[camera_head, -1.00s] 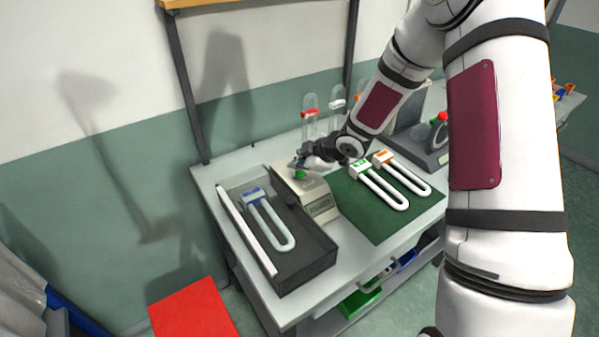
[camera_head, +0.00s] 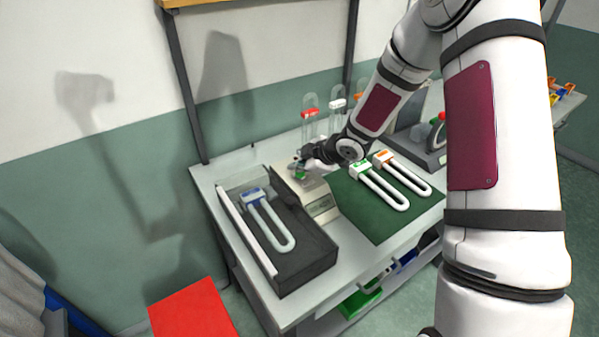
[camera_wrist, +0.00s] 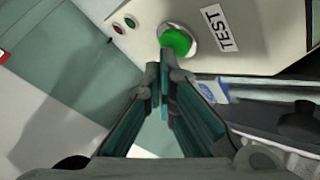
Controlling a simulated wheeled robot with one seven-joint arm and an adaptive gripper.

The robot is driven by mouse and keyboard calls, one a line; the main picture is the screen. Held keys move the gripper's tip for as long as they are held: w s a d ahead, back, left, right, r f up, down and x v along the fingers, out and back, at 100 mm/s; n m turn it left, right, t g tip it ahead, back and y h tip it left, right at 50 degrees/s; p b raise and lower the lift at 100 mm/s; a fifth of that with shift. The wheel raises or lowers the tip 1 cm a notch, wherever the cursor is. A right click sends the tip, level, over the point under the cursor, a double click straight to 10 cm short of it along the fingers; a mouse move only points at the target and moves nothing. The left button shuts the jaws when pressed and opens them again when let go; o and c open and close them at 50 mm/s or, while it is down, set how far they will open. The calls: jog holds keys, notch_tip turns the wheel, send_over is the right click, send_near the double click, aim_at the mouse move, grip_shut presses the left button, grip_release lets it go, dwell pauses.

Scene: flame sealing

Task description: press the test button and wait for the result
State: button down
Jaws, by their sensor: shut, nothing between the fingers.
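The tester is a beige box with a small display (camera_head: 320,207) on its front, standing on the table between a dark tray and a green mat. In the wrist view its panel (camera_wrist: 260,40) shows a TEST label (camera_wrist: 215,28), a round green button (camera_wrist: 176,41) and two small lamps, one reddish (camera_wrist: 119,28) and one greenish (camera_wrist: 130,22). My gripper (camera_wrist: 163,72) is shut and empty, its fingertips right at the button's lower edge in that view. I cannot tell whether they touch it. In the head view my gripper (camera_head: 299,167) is over the tester's top, largely covering the button.
The dark tray (camera_head: 306,270) at the left holds a blue-capped U-tube (camera_head: 268,222) and a white bar. Green- and orange-capped U-tubes lie on the green mat (camera_head: 375,225). Clear tubes with red and white parts (camera_head: 310,113) stand behind, near my arm.

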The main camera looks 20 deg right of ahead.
aim_at(299, 175)
dwell(0.4)
jog(key=shift+r+p, duration=0.55)
jog(key=shift+r, duration=0.35)
jog(key=shift+s+r+p, duration=0.1)
jog(key=shift+r+p, duration=0.7)
jog(key=shift+r, duration=0.6)
jog(key=shift+r+p, duration=0.7)
jog(key=shift+r, duration=0.9)
